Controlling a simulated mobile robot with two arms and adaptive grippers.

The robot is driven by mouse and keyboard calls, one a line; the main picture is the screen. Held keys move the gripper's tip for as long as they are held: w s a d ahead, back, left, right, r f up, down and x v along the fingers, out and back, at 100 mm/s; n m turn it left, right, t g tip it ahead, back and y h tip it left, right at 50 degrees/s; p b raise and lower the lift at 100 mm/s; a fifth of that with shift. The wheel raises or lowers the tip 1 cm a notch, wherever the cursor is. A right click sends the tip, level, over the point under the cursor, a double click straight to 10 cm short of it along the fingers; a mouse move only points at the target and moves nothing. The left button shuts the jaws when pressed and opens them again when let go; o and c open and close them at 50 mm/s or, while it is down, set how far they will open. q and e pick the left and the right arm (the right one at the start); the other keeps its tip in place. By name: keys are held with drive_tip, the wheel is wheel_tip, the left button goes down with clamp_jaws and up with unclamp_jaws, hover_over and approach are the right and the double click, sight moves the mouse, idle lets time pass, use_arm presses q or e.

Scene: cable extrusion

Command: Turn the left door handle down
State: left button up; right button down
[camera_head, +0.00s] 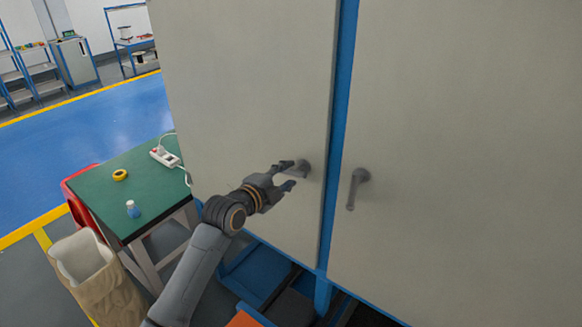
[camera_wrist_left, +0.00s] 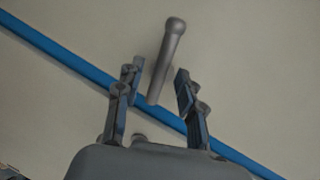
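The left door handle (camera_head: 303,167) is a dark grey lever on the left cabinet door, partly covered by my gripper in the head view. My left gripper (camera_head: 290,176) is at this handle with its fingers apart, one above and one below the lever. I cannot tell whether they touch it. In the left wrist view the open fingers (camera_wrist_left: 155,82) show with a grey lever beyond the blue strip, apparently the right door handle (camera_wrist_left: 166,58). A small grey rounded part low between the fingers is mostly hidden. My right gripper is out of view.
The right door handle (camera_head: 357,186) hangs downward on the right door (camera_head: 460,150), past the blue strip (camera_head: 337,130).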

use_arm(q)
drive_tip(key=shift+x, duration=1.3)
clamp_jaws()
